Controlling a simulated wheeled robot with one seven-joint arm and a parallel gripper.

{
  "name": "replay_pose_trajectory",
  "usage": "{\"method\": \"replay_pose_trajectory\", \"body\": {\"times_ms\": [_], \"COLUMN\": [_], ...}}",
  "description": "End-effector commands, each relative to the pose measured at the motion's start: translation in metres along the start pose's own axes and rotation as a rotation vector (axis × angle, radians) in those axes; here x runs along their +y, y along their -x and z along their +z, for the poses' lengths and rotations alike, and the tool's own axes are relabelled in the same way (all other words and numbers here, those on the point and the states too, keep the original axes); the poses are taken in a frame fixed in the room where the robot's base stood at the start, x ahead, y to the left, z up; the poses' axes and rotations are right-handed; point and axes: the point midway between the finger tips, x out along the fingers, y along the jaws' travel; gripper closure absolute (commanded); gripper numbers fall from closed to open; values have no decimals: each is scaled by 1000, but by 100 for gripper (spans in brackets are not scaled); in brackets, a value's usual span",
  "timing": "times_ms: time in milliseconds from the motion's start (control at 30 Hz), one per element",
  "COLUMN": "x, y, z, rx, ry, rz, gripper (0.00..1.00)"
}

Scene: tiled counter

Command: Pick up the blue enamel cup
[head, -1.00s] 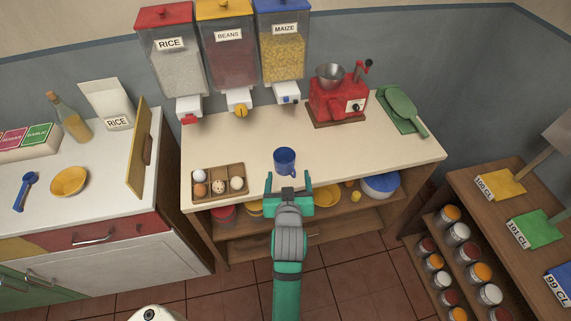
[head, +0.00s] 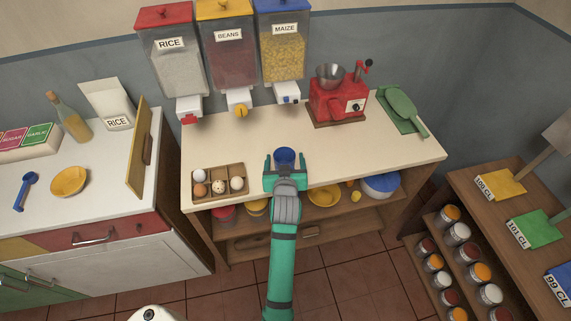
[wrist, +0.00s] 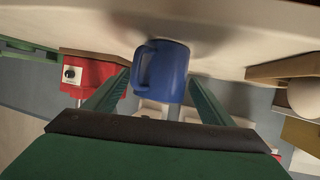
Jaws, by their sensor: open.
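The blue enamel cup (head: 284,155) stands upright on the cream counter, near its front edge and right of the egg tray. My green gripper (head: 285,160) is open, with one finger on each side of the cup in the head view; its lower part is hidden behind the gripper. In the wrist view the cup (wrist: 165,72) appears between the two fingers (wrist: 158,88), with its handle on the left side. I cannot tell whether either finger touches it.
A wooden tray (head: 219,168) with several eggs sits just left of the cup. A red grinder (head: 336,100) stands behind on the right. Dispensers hang at the back: rice (head: 172,60), beans (head: 229,60) and maize (head: 284,55). The counter right of the cup is clear.

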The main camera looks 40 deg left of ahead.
Motion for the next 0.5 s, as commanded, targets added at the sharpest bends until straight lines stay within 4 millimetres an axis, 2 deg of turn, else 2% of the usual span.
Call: {"method": "replay_pose_trajectory", "body": {"times_ms": [300,367,500], "x": [0,0,0], "y": [-6,-6,-6], "z": [0,0,0], "rx": [-1,-1,-1], "ry": [1,1,1], "rz": [-1,-1,-1], "gripper": [24,36,69]}}
